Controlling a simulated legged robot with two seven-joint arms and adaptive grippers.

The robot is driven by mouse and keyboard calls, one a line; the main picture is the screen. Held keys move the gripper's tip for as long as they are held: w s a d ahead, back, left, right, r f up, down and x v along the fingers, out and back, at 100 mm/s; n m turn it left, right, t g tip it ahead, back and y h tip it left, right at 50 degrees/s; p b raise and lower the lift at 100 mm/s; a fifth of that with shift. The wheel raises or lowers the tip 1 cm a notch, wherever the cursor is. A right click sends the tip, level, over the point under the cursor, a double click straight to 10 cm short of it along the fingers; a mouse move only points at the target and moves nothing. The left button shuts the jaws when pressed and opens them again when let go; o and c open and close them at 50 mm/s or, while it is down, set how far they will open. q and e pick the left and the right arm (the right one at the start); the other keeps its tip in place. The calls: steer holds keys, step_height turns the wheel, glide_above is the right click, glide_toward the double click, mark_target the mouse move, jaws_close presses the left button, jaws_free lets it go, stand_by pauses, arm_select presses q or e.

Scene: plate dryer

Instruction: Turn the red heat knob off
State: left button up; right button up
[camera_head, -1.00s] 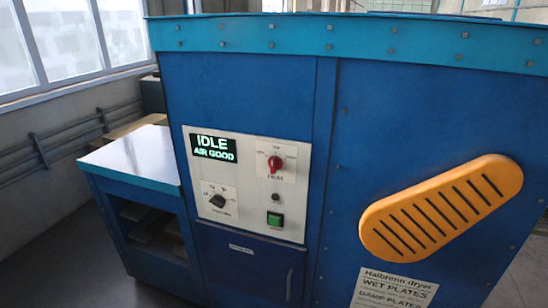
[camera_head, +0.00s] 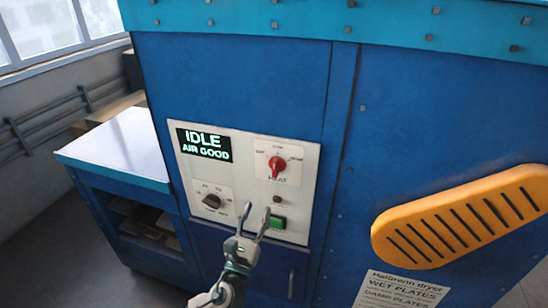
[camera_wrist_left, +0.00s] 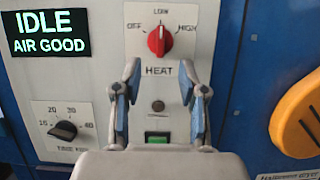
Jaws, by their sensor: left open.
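The red heat knob (camera_head: 276,166) is on the white control panel (camera_head: 245,148) of the blue dryer. In the left wrist view the red knob (camera_wrist_left: 158,40) points up at LOW, between OFF on its left and HIGH on its right. My left gripper (camera_head: 256,218) is open and empty, below the knob and in front of the lower panel. In the left wrist view the fingers (camera_wrist_left: 160,82) stand apart below the knob, either side of the HEAT label, not touching the knob. My right gripper is not in view.
A display (camera_head: 204,145) reads IDLE, AIR GOOD. A black timer knob (camera_head: 212,201) sits lower left on the panel, and a green button (camera_head: 277,222) is below the heat knob. A yellow slotted part (camera_head: 458,218) stands to the right. A side table (camera_head: 118,148) is at left.

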mark_target(275, 164)
arm_select(q)
steer(key=p+x, duration=0.1)
steer(key=x, duration=1.4)
steer(key=shift+w+d+r, duration=0.1)
steer(key=shift+w+d, duration=0.1)
steer(key=shift+d, duration=0.05)
steer(key=shift+w+d+r, duration=0.1)
steer(key=shift+w+r, duration=0.05)
steer(key=shift+w, duration=0.4)
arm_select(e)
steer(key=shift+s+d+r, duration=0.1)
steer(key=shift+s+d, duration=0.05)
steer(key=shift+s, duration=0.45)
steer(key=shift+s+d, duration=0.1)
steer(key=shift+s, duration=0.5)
arm_select(q)
steer(key=shift+s, duration=0.1)
jaws_close()
